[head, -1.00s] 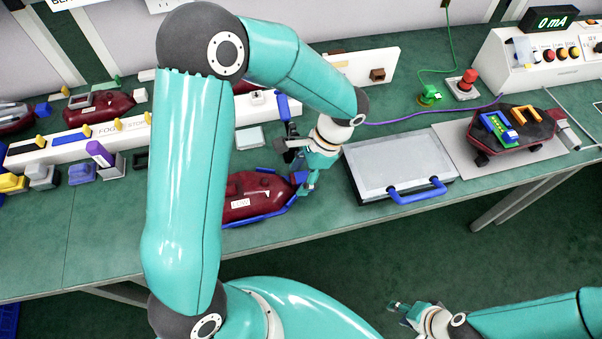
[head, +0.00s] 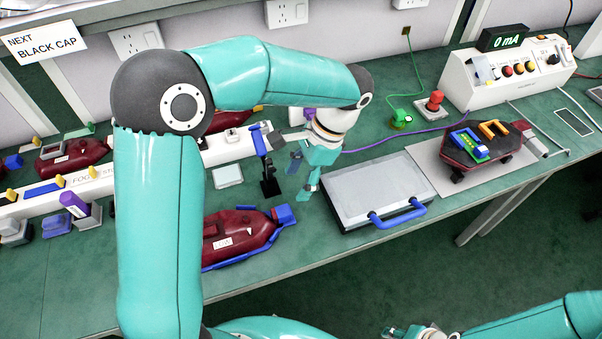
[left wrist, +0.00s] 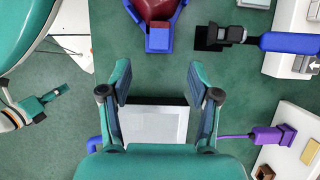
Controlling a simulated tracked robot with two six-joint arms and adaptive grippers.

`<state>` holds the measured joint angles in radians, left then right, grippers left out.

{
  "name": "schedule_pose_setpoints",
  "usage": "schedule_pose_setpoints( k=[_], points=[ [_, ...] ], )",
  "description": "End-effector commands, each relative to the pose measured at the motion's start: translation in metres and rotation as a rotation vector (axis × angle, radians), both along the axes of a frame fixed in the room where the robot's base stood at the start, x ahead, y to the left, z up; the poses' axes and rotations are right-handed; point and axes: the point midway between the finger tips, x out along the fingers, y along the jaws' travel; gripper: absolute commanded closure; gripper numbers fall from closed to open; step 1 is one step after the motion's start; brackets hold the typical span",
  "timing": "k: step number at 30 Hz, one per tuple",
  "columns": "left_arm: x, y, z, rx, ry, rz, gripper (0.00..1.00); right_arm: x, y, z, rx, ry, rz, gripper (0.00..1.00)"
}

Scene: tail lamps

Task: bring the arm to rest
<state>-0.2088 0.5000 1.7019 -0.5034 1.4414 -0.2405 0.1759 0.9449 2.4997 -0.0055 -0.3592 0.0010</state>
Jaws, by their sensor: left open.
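My left gripper (head: 307,172) is open and empty, hanging over the bench between the near dark red tail lamp and the grey lidded case. In the left wrist view its two fingers (left wrist: 158,82) stand wide apart with nothing between them. The dark red lamp (head: 238,232) lies in a blue cradle (head: 283,215), apart from the gripper; my arm hides its left end. My right gripper (head: 408,332) is at the bottom edge, partly cut off, and also shows in the left wrist view (left wrist: 48,97); its jaw state is unclear.
The grey case (head: 372,188) with a blue handle lies right of my left gripper. A blue-handled tool (head: 262,150) stands upright close to its left. Farther right are a lamp on a plate (head: 470,150) and a white meter box (head: 510,75).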

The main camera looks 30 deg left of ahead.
Motion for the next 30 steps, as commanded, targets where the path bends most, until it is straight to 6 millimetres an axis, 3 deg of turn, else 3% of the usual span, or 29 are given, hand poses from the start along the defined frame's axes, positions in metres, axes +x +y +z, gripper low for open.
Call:
schedule_pose_setpoints(
  k=[4,17,30],
  points=[
    [0.003,-0.003,0.009,-0.001,-0.001,-0.001,0.38,0.0,0.0,0.0,0.0,0.0,0.0,0.6],
    [0.003,-0.003,0.013,-0.001,0.001,-0.001,0.38,0.0,0.0,0.002,0.0,0.0,0.0,0.6],
    [0.003,-0.003,0.08,-0.001,0.001,-0.001,0.38,0.0,0.0,0.069,0.0,0.0,0.0,0.6]
  ],
)
